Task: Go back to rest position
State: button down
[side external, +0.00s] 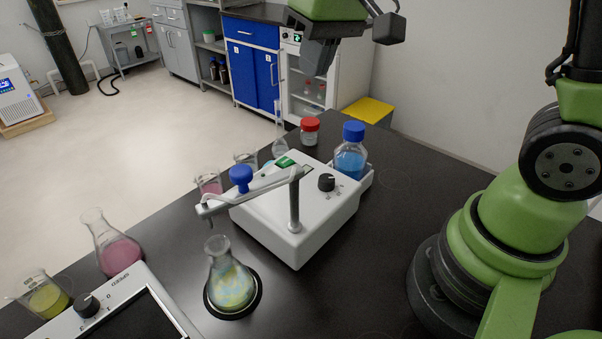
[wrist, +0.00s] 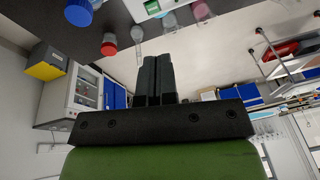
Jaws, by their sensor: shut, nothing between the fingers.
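My gripper (side external: 318,50) is at the top of the side view, high above the far side of the black table. In the wrist view my gripper (wrist: 153,75) has its two dark fingers together, with nothing between them. Below it in the side view is a white device (side external: 300,215) with a knob, a post and a clamp arm with a blue knob (side external: 241,177). A conical flask (side external: 230,280) with yellow-green and bluish contents stands upright on a dark round base in front of the device. My gripper touches none of these.
A blue-capped bottle (side external: 350,155) and a red-capped jar (side external: 309,130) stand behind the device. A flask with pink liquid (side external: 118,252), a beaker with yellow liquid (side external: 47,299) and a second white device (side external: 160,300) are at left.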

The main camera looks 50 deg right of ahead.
jog(key=s+r+m+t, duration=0.1)
jog(key=s+r+t, duration=0.1)
jog(key=s, duration=0.5)
jog(key=s+r+m+t+y, duration=0.1)
jog(key=s+r+t, duration=0.1)
jog(key=s, duration=0.6)
jog(key=shift+a+r, duration=0.25)
jog(key=shift+a, duration=0.2)
dwell(0.6)
jog(key=n+g+h, duration=0.2)
jog(key=n+g, duration=0.2)
jog(key=g, duration=0.3)
send_over(285, 161)
notch_tip(285, 161, down, 15)
jog(key=shift+f, duration=3)
